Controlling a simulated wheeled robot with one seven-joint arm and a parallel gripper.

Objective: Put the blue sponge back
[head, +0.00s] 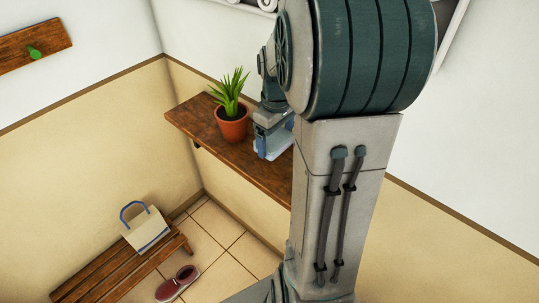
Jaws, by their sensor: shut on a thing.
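My gripper (270,143) points down at the wooden wall shelf (200,118), just right of the potted plant. It is shut on a small blue thing (261,144), which looks like the blue sponge. Only a little of it shows between the pale fingers. I cannot tell whether it touches the shelf board or is held just above it. My arm hides the right part of the shelf.
A green plant in a terracotta pot (231,124) stands close to the left of my gripper. Below are a slatted bench (100,275) with a white bag (147,232), and a dark red shoe (177,283) on the tiles. A peg rail with a green peg (34,53) hangs at left.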

